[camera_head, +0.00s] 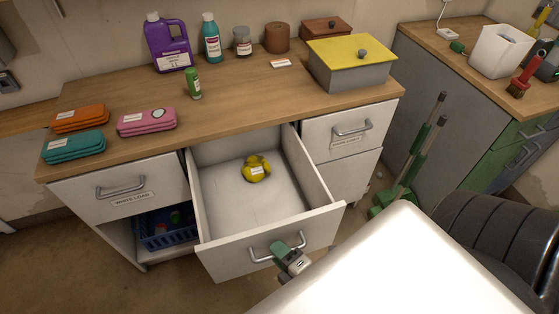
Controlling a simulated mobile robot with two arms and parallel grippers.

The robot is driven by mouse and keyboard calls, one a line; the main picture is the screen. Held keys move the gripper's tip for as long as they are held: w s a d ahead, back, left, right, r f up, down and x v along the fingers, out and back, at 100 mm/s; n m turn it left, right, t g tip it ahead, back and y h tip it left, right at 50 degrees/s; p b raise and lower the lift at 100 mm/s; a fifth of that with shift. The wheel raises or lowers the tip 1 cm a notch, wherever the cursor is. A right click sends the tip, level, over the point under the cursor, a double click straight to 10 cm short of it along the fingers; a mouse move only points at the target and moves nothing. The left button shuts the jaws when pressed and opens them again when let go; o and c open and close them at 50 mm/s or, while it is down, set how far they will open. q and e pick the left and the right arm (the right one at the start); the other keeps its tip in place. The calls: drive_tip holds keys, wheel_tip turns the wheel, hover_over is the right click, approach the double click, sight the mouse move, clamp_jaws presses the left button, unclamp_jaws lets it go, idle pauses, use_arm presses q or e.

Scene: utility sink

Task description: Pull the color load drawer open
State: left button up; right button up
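The middle drawer (222,252) of the wooden-topped counter stands pulled well out, with a yellow item (256,168) lying inside. I cannot read a label on its front. Its metal handle (262,259) is partly covered by my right gripper (281,250). The gripper's green fingertip overlaps the handle's right half. Whether the fingers are closed around the bar does not show clearly. My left gripper is not in view.
A closed left drawer (85,200) and a closed right drawer (320,135) flank it. A blue basket (160,238) sits in the open shelf below left. Pouches, bottles and a yellow-lidded box (350,75) stand on the counter. A green-handled broom (415,160) leans at right.

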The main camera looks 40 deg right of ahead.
drive_tip(key=shift+o, duration=0.4)
drive_tip(key=shift+s, duration=0.1)
drive_tip(key=shift+s, duration=0.25)
drive_tip(key=b+v, duration=0.1)
drive_tip(key=v, duration=0.9)
